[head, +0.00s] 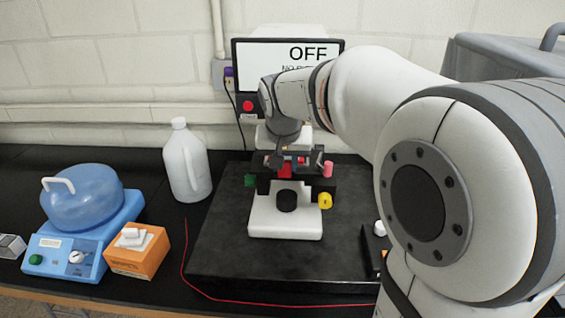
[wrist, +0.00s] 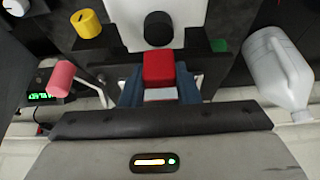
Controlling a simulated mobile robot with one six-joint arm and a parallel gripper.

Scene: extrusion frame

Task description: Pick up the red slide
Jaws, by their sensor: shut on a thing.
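The red slide (wrist: 158,68) is between my gripper's fingers in the wrist view, with a pale part showing below the red. My gripper (wrist: 160,90) is shut on it, with a blue-grey finger on each side. In the head view my gripper (head: 291,160) is at the microscope (head: 285,218), over its dark stage, and a bit of the red slide (head: 285,171) shows between the dark fingers. The microscope has a white base with green, pink, yellow and black knobs. I cannot tell whether the slide still touches the stage.
A white jug (head: 187,162) stands left of the microscope. A blue device with a domed lid (head: 82,195) and an orange box (head: 137,253) are further left. A red cable (head: 250,303) runs along the front of the black slab (head: 215,262). An "OFF" screen (head: 262,54) stands behind.

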